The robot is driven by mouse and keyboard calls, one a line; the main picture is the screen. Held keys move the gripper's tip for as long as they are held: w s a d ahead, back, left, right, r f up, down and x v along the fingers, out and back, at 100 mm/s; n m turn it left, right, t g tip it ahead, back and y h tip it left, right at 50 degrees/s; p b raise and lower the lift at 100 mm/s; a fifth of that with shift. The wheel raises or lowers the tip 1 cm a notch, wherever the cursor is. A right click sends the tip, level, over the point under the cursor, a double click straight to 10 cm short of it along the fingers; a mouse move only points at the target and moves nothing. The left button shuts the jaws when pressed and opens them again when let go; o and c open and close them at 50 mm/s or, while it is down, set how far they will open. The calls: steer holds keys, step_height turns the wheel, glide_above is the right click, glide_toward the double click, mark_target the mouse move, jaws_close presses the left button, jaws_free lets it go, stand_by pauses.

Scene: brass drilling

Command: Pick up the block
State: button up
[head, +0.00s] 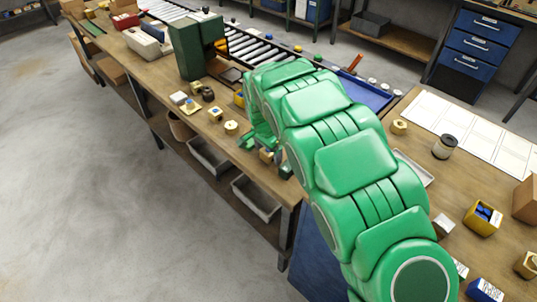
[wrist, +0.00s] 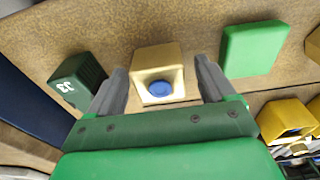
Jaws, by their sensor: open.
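A tan, brass-coloured block (wrist: 157,60) with a round blue spot in its near face sits on the brown bench top in the wrist view. My gripper (wrist: 160,75) is open, with one dark grey finger on each side of the block. Narrow gaps show between the block and both fingers, and I cannot tell how far the fingertips reach down along it. In the head view my gripper (head: 264,152) is low over the bench's front edge, largely behind my green arm. A small tan block (head: 266,155) shows between its fingers there, partly hidden.
In the wrist view, a green block (wrist: 254,48) lies right of my gripper and a dark green block (wrist: 78,82) with white marks lies left. Yellow bins (wrist: 287,118) stand lower right. In the head view, several small brass pieces (head: 231,127) lie left of my gripper.

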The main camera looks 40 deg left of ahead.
jaws_close()
stand_by(0.5)
steer(key=shift+r, duration=0.1)
steer(key=shift+r, duration=1.6)
steer(key=s+d+r, duration=0.8)
steer(key=d+r, duration=0.1)
steer(key=d, duration=0.2)
steer(key=shift+d+r, duration=0.2)
steer(key=shift+r, duration=0.15)
